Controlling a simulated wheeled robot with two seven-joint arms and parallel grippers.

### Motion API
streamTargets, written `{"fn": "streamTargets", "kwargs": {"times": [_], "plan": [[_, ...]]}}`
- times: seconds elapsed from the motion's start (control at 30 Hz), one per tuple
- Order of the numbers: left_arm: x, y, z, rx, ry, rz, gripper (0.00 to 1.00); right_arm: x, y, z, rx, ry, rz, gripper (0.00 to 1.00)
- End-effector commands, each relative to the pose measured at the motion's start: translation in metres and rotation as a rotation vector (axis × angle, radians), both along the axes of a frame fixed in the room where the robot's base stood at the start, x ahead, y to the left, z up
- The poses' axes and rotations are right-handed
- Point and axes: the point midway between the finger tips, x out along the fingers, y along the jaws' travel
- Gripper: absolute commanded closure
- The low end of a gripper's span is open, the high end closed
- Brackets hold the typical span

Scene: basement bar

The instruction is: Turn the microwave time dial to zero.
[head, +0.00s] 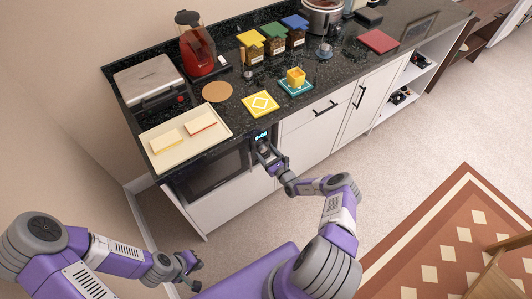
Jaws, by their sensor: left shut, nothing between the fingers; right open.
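The microwave (212,172) is built in under the counter at the left, its dark door facing me. Its small lit display (261,136) shows at the upper right of its front; the digits are too small to read. My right gripper (264,150) is open at the control panel just below the display. The time dial is hidden by this gripper, and I cannot tell whether the fingers are around it or touching it. My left gripper (192,268) is shut and empty, low over the floor and well away from the microwave.
On the black counter above stand a cream tray (160,160) with two pale blocks, a grey press grill (146,80), a red appliance (196,50) and several lidded jars. White drawers and cabinets (310,135) continue right.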

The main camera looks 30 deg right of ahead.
Motion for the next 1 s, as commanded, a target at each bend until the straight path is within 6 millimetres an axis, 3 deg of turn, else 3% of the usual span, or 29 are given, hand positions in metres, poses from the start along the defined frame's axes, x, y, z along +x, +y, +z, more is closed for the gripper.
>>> {"fn": "streamTargets", "kwargs": {"times": [0.4,1.0], "plan": [[0.000,0.000,0.013,0.000,0.000,0.000,1.00,-0.063,-0.006,0.001,0.000,0.002,-0.001,0.31],[0.000,0.000,0.013,0.000,0.000,0.000,1.00,-0.070,-0.006,0.000,0.000,0.000,0.000,0.31]]}}
